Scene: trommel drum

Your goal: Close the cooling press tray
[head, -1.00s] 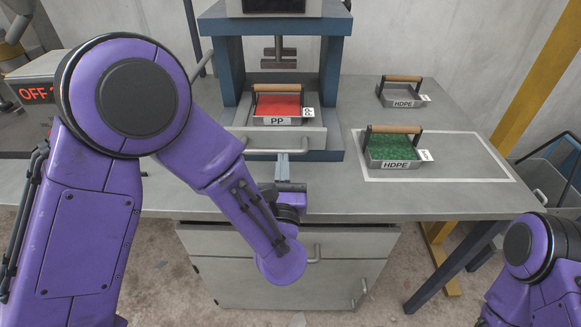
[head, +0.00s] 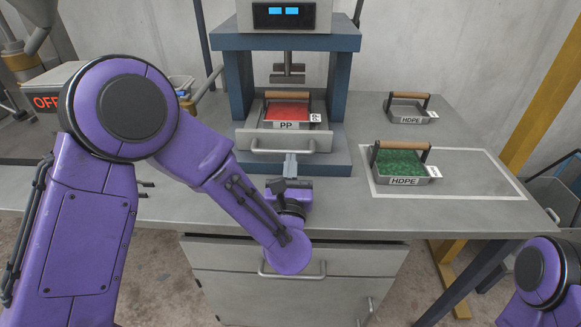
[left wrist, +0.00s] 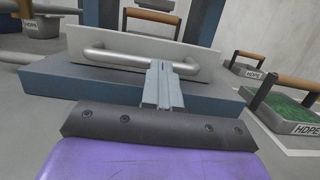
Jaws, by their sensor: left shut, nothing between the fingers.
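The press tray (head: 252,134) is a grey drawer with a bar handle, low between the blue uprights of the cooling press (head: 340,95). It carries a red-filled mould labelled PP (head: 287,113). My left gripper (head: 290,163) is shut and empty, pointing at the tray front. In the left wrist view its fingers (left wrist: 160,75) overlap the handle (left wrist: 115,55) and reach the panel (left wrist: 140,44); contact is hard to judge. My right gripper is out of view.
A green-filled HDPE mould (head: 398,166) stands inside a white outline at right, with an empty HDPE mould (head: 408,112) behind it. The grey bench (head: 340,210) has drawers below. A bin (head: 555,200) stands at far right. The bench between press and green mould is clear.

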